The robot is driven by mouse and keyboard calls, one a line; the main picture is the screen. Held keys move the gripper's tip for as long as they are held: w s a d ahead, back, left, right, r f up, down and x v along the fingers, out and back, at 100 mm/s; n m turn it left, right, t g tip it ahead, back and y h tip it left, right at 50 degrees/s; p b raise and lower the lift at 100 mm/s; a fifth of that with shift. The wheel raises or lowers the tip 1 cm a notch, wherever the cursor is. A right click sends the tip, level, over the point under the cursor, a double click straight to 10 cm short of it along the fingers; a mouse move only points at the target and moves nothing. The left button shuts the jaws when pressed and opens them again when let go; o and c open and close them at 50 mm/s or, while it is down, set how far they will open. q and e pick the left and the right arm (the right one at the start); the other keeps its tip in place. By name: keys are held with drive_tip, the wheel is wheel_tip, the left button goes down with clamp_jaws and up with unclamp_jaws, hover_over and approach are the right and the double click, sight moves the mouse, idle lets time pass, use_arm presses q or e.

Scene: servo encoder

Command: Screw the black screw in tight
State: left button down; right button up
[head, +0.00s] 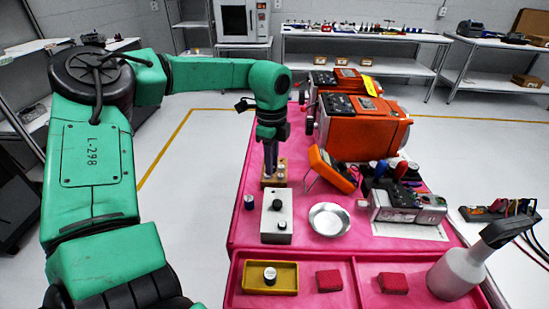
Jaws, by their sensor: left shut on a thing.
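My left gripper (270,172) points straight down at a small wooden block (275,183) on the pink mat. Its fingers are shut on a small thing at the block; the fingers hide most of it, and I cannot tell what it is. The grey metal servo encoder unit (430,210) lies on a white sheet to the right. A black screw is too small to make out for sure. A light grey box (276,228) with black knobs stands in front of the block. My right gripper is not in view.
A shiny metal dish (330,220) and an orange meter (333,170) stand right of the gripper. Large orange motors (360,128) fill the back. A yellow tray (286,283), red pads (330,281) and a spray bottle (455,275) are at the front.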

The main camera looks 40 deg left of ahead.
use_arm(q)
drive_tip(key=shift+f, duration=0.5)
drive_tip(key=shift+w+f+b, duration=0.25)
drive_tip(key=shift+f+b, duration=0.05)
drive_tip(key=shift+f, duration=0.1)
drive_tip(key=shift+w+f+b, duration=0.1)
drive_tip(key=shift+f+b, duration=0.2)
drive_tip(key=shift+f, duration=0.85)
drive_tip(key=shift+f+b, duration=0.75)
drive_tip(key=shift+f, duration=0.25)
drive_tip(key=shift+b, duration=0.55)
drive_tip(key=shift+f+b, duration=0.9)
drive_tip(key=shift+b, duration=0.1)
